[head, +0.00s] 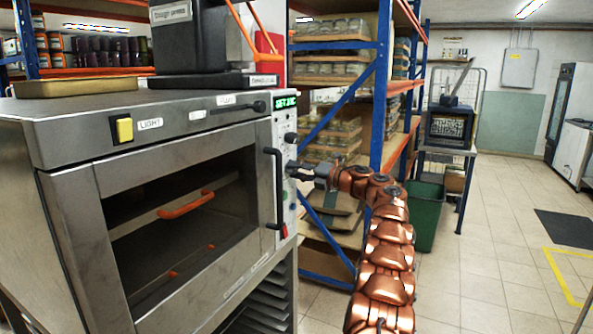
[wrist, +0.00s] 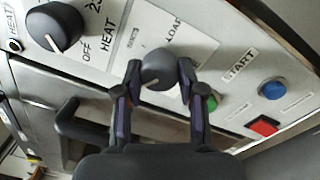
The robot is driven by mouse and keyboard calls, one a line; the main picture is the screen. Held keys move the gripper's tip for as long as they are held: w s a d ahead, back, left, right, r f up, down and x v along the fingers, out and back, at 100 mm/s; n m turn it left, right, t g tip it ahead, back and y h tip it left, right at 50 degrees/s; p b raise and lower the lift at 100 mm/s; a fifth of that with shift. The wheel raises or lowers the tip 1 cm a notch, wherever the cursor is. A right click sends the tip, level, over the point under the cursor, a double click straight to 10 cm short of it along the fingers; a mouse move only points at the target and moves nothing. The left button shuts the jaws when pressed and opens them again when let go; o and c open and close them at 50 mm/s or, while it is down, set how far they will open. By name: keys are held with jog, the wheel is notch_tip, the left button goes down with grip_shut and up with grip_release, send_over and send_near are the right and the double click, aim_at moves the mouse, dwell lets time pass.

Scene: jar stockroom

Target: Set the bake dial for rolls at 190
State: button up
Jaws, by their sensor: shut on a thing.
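The oven (head: 150,140) stands at the left in the head view, with its control panel on the door's right. In the wrist view my gripper (wrist: 160,75) is shut on a small dark round knob (wrist: 158,66), one finger on each side. A printed label by this knob reads "LOAD". A larger dark dial (wrist: 54,26) marked "HEAT" and "OFF" is at upper left, apart from my fingers; its number is cut off. In the head view my gripper (head: 303,169) reaches the panel from the right. A green display (head: 286,102) above reads "SET" and something too small to read surely.
A blue button (wrist: 272,90) labelled "START", a red button (wrist: 263,126) and a partly hidden green button (wrist: 212,102) sit close right of my gripper. The black oven door handle (head: 275,190) is close left. Blue shelving (head: 383,90) stands behind; floor at right is open.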

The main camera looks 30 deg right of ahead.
dwell(0.4)
jog(key=o, duration=1.1)
jog(key=shift+o, duration=0.2)
jog(key=v, duration=1.1)
jog(key=shift+s+d, duration=0.2)
jog(key=shift+s, duration=0.2)
